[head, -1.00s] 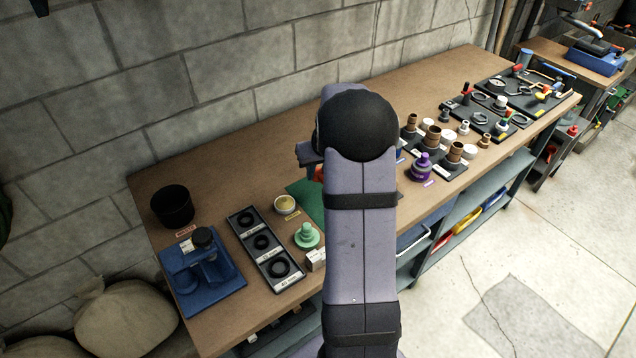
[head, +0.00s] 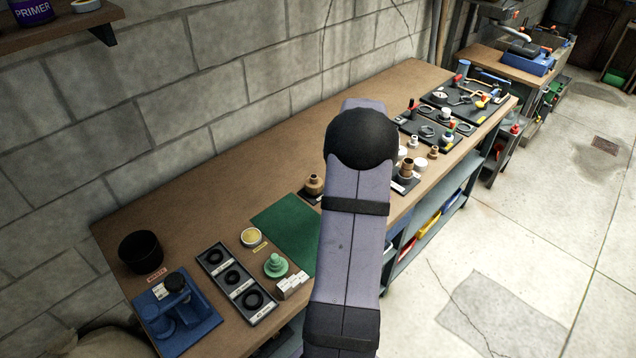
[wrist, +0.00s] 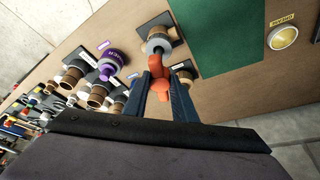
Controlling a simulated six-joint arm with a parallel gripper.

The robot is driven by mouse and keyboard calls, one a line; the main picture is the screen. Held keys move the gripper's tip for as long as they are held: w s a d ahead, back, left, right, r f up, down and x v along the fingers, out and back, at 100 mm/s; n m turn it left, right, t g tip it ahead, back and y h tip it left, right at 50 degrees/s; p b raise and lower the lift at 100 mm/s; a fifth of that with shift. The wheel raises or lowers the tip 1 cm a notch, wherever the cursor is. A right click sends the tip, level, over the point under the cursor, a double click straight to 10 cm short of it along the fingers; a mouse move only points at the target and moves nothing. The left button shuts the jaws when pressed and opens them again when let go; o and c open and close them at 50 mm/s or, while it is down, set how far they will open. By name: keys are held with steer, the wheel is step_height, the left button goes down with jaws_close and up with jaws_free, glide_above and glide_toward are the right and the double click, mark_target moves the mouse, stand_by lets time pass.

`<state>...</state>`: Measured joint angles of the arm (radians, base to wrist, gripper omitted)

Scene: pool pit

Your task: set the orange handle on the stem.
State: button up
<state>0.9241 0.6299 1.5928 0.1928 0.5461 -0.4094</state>
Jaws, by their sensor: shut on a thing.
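The orange handle (wrist: 158,72) is between the fingertips of my gripper (wrist: 157,82) in the wrist view, which is shut on it. Just past the handle, a brass fitting with a grey top (wrist: 158,43) stands on a dark plate beside the green mat. A second brass fitting (wrist: 184,74) is close to the right of the handle. The stem cannot be made out clearly, and I cannot tell whether the handle touches either fitting. In the head view my arm hides the gripper and handle; one brass fitting (head: 314,184) shows to the arm's left.
The green mat (head: 283,228) is bare where visible. A purple fitting (wrist: 112,62) and several brown and white fittings stand left in the wrist view. A black cup (head: 140,252), a blue device (head: 178,315) and a tray of rings (head: 262,312) are at the bench's near end.

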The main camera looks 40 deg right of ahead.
steer(key=shift+w+d+r+m, duration=0.3)
steer(key=shift+d+r, duration=0.1)
steer(key=shift+d, duration=0.1)
steer(key=shift+s+m+h, duration=0.15)
steer(key=shift+m+h, duration=0.15)
steer(key=shift+m, duration=0.4)
steer(key=shift+g, duration=0.3)
steer(key=shift+f+b, duration=1.8)
steer(key=shift+f, duration=0.6)
steer(key=shift+f, duration=0.25)
steer(key=shift+f+b, duration=0.35)
steer(key=shift+f+b, duration=0.4)
steer(key=shift+f, duration=0.15)
steer(key=shift+f, duration=0.35)
